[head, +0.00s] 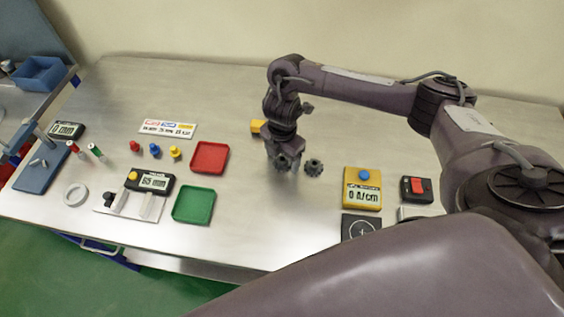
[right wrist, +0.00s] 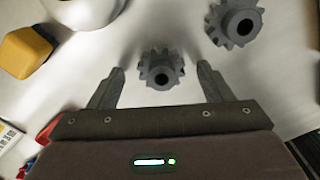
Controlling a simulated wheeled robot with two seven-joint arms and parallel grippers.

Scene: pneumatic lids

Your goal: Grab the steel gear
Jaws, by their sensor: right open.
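Two dark grey toothed gears are close together near the middle of the table; I cannot tell by colour which is the steel one. In the right wrist view, one gear (right wrist: 161,70) lies between the fingertips of my right gripper (right wrist: 161,82), with gaps on both sides. The other gear (right wrist: 235,22) is up and to the right, outside the fingers. In the head view, my right gripper (head: 283,157) points down over the first gear and partly hides it. The second gear (head: 314,167) shows just to its right. My left gripper is out of view.
A yellow block (head: 257,126) lies behind the gripper, also in the right wrist view (right wrist: 26,52). A red tray (head: 209,146) and a green tray (head: 194,220) are to the left. A yellow display box (head: 363,202) and a red-switch box (head: 417,190) are to the right.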

